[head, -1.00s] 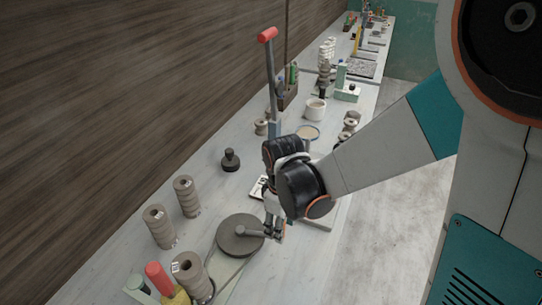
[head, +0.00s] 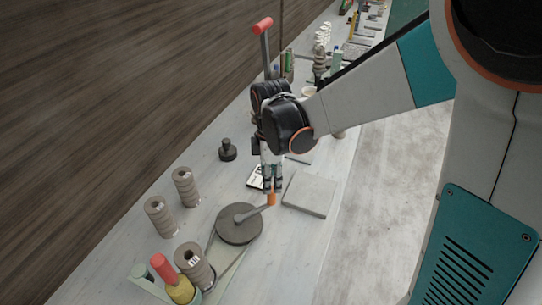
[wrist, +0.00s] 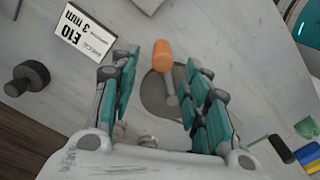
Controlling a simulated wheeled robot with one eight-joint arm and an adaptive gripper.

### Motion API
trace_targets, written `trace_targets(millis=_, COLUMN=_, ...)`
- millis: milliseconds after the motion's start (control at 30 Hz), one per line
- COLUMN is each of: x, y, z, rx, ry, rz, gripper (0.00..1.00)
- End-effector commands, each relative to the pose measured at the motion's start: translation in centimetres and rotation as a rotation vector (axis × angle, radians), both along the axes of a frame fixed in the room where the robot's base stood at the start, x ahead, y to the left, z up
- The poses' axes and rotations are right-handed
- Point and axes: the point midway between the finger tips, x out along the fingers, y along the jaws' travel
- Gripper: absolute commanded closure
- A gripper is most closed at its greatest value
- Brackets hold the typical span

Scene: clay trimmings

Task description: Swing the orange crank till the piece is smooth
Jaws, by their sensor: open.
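The orange crank handle (head: 271,199) stands at the end of a grey crank arm (head: 254,211) on a round dark grey wheel (head: 240,230). In the wrist view the orange handle (wrist: 162,55) lies beyond and between my fingertips, with the crank arm (wrist: 171,92) running back toward the wheel (wrist: 155,100). My gripper (head: 272,188) points down just above the handle and is open. In the wrist view my open gripper (wrist: 165,70) has nothing between its fingers. Whether a fingertip touches the handle I cannot tell. No piece being smoothed is clearly seen.
Grey spools (head: 186,187) stand left of the wheel, with a red-topped tool (head: 162,268) at the front. A dark knob-like weight (head: 228,150), a white label card (wrist: 84,32) and a flat grey slab (head: 310,194) lie nearby. A tall red-topped lever (head: 263,26) rises behind my gripper.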

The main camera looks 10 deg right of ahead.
Motion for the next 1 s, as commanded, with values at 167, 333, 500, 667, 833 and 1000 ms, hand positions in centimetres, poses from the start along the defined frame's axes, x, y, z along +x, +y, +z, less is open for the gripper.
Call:
trace_targets(millis=167, x=-0.1, y=0.0, z=3.3, rx=0.000, ry=0.000, rz=0.000, gripper=0.57)
trace_targets(millis=333, x=0.0, y=0.0, z=5.1, rx=0.000, ry=0.000, rz=-0.001, gripper=0.57)
trace_targets(millis=500, x=0.0, y=0.0, z=5.9, rx=0.000, ry=0.000, rz=-0.001, gripper=0.57)
trace_targets(millis=667, x=0.0, y=0.0, z=6.0, rx=0.000, ry=0.000, rz=-0.001, gripper=0.57)
trace_targets(millis=833, x=0.0, y=0.0, z=5.9, rx=0.000, ry=0.000, rz=-0.001, gripper=0.57)
trace_targets(millis=1000, x=0.0, y=0.0, z=6.0, rx=0.000, ry=-0.001, rz=-0.003, gripper=0.57)
